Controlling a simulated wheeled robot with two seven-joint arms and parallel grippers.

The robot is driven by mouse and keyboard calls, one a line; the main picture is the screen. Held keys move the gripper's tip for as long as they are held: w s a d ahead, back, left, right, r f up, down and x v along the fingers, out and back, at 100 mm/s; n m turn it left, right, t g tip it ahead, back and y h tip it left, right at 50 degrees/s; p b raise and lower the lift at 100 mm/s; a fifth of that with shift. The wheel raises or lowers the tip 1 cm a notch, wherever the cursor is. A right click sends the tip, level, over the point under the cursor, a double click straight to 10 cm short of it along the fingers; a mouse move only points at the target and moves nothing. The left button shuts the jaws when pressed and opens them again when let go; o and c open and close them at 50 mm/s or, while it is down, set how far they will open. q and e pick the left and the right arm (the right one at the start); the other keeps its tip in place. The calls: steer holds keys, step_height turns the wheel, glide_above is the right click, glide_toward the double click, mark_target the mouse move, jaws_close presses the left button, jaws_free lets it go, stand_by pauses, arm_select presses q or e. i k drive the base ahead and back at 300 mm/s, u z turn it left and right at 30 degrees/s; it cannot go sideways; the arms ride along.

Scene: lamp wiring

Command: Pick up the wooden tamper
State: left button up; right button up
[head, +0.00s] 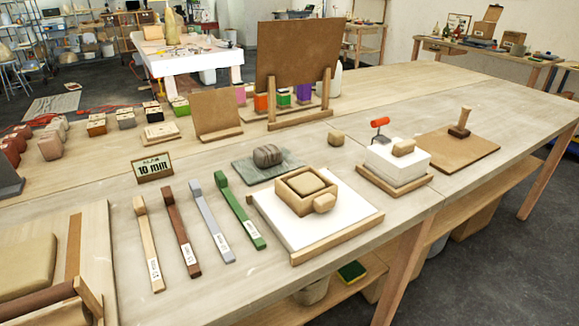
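What looks like the wooden tamper (461,121) stands upright on a flat brown board (478,147) at the right of the table. It has a slim light handle above a darker, wider foot. Nothing touches it apart from the board under it. Neither of my grippers shows in the head view.
Left of the board is a white block (398,160) with a red-handled tool. A wooden box (306,188) sits on a white slab. Several coloured sticks (240,210) lie front left. A tall brown panel (297,52) stands behind. Bare tabletop lies right of the board.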

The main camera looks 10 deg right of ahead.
mark_target(458, 131)
steer(key=z, duration=1.15)
steer(key=k, duration=0.45)
steer(key=z, duration=0.2)
steer(key=i, duration=0.5)
steer(key=z, duration=1.35)
steer(key=i, duration=2.15)
steer(key=u, duration=0.7)
